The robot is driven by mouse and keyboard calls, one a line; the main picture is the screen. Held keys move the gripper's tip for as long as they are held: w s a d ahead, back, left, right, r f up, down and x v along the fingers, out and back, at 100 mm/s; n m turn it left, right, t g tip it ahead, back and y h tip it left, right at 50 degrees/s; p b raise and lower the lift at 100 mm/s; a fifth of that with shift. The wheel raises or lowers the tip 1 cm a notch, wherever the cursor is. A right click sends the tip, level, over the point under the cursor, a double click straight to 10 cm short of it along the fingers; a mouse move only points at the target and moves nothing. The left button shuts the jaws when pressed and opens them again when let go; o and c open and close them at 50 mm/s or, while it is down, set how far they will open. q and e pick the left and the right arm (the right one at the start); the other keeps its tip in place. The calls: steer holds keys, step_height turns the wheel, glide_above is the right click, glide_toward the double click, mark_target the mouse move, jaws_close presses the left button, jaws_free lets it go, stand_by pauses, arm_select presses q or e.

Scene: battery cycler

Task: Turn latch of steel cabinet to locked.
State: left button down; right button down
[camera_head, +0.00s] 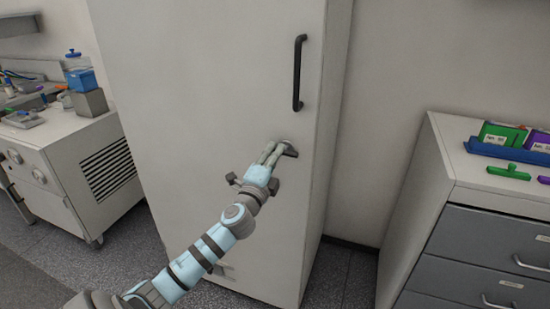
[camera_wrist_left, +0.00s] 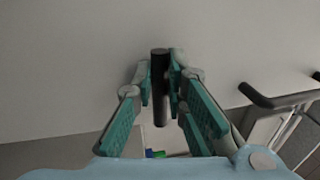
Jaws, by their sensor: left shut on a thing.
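The steel cabinet (camera_head: 225,60) is tall and pale, and its door looks shut. The latch is a short dark bar on the door below the handle; in the left wrist view the latch (camera_wrist_left: 160,65) stands lengthwise between the fingers. In the head view its end shows just right of the fingertips, and the rest is hidden. My left gripper (camera_head: 276,149) reaches the door and is shut on the latch. The left wrist view shows its teal-padded fingers (camera_wrist_left: 160,82) on both sides of the bar. My right gripper is in neither view. I cannot read locked or unlocked markings.
A black vertical door handle (camera_head: 298,73) is above the latch; it also shows at the right of the left wrist view (camera_wrist_left: 282,101). A drawer unit (camera_head: 480,250) stands to the right with a blue tray (camera_head: 505,152). A white bench cabinet (camera_head: 75,160) stands left.

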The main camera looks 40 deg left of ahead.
arm_select(q)
steer(key=shift+f+n, duration=0.15)
steer(key=shift+n, duration=0.15)
steer(key=c, duration=1.6)
jaws_free()
steer(key=shift+w, duration=0.1)
steer(key=v, duration=1.2)
steer(key=shift+f, duration=0.1)
